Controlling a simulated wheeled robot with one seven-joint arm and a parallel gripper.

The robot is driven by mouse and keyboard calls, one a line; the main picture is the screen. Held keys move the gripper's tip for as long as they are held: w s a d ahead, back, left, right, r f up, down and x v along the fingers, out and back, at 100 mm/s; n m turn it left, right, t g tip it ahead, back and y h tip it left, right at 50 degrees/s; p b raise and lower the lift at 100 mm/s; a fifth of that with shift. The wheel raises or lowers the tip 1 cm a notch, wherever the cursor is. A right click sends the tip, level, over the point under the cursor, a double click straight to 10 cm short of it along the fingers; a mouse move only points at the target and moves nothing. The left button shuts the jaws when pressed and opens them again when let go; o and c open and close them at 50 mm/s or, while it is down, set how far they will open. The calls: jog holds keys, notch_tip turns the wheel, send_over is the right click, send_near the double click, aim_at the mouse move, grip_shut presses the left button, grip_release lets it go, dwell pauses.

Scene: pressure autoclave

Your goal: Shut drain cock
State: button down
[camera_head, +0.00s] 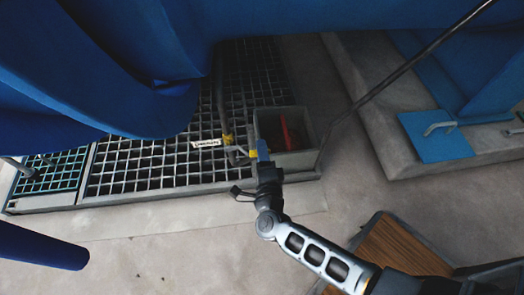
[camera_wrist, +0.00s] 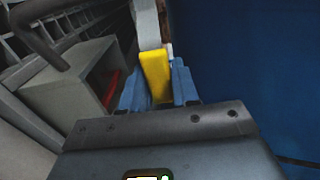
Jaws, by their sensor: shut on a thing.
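The drain cock's lever has a yellow grip (camera_wrist: 155,72) on a grey shank (camera_wrist: 147,25) in the wrist view. My gripper (camera_wrist: 158,88) has its blue fingers on either side of the yellow grip, shut on it. In the head view, my gripper (camera_head: 263,150) is beside the open-topped box, with a little of the yellow grip (camera_head: 252,155) showing at its left. The cock's body is small and partly unclear.
A grey box (camera_head: 286,160) with a red part (camera_head: 284,131) inside stands right of the grip. Metal grating (camera_head: 140,165) lies to the left, with a white label (camera_head: 206,144) above it. The large blue vessel (camera_head: 120,60) hangs overhead. Open concrete floor (camera_head: 350,180) lies to the right.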

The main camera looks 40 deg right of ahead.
jog(key=c, duration=0.9)
grip_release()
jog(key=shift+f, duration=0.15)
jog(key=shift+p+v, duration=1.05)
jog(key=shift+v, duration=2.9)
